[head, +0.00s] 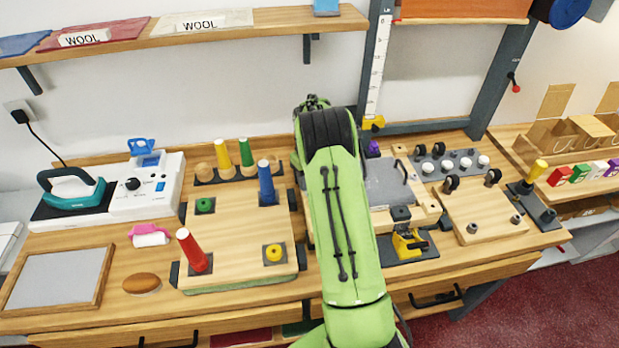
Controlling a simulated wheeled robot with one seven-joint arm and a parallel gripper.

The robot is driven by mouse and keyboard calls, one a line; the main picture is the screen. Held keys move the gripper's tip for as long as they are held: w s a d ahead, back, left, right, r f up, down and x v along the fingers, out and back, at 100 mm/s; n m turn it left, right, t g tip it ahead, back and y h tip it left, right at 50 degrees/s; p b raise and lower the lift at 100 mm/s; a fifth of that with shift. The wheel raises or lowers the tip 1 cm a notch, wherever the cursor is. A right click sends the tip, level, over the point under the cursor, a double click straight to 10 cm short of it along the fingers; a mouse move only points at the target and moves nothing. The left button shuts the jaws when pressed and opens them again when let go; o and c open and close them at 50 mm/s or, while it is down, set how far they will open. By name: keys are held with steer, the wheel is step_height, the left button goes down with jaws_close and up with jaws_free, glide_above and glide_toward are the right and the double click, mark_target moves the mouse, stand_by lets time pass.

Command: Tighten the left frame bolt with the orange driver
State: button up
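A dark grey upright frame stands at the back of the counter. Its left post (381,45) carries a white scale, with a small yellow piece (373,123) near its foot. I cannot make out a bolt on this post. No driver with a clearly orange handle can be picked out. A yellow-handled piece (537,171) stands in a dark holder at the right. My green arm reaches away over the middle of the counter. My gripper is hidden behind the arm, so its fingers do not show.
A pegboard (228,222) with coloured cones and rings lies left of my arm. An iron (72,190) and white unit stand further left. Right of my arm are a grey plate (384,182), a yellow clamp-like tool (408,241) and a wooden board (480,215) with wheels. A shelf (260,22) hangs above.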

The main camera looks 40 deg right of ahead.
steer(key=m, duration=0.3)
steer(key=shift+r+p, duration=2.45)
steer(key=shift+r, duration=1)
steer(key=shift+f, duration=0.15)
